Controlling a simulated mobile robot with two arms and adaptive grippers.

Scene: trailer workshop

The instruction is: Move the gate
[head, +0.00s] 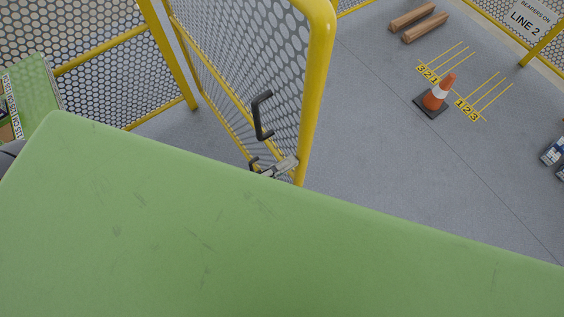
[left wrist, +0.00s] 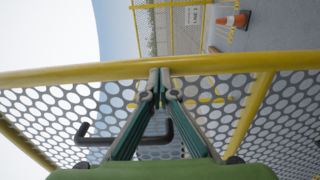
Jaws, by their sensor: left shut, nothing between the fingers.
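The gate (head: 318,70) has a yellow tube frame with perforated grey mesh. It stands upright in the upper middle of the head view, with a black handle (head: 262,115) on its mesh. The gate's yellow edge bar (left wrist: 70,75) runs across the left wrist view, and the handle (left wrist: 125,139) shows below it. My left gripper (head: 292,164) is shut and empty. Its fingertips (left wrist: 160,74) are at the edge bar; I cannot tell whether they touch it. The gate's lower end is hidden in the head view. My right gripper is not in view.
A large green surface blocks the lower head view. Open grey floor lies right of the gate, with an orange cone (head: 437,94), wooden beams (head: 418,23) and yellow floor markings. Mesh fencing (head: 105,80) stands at the left. A LINE 2 sign (head: 527,18) hangs at the back right.

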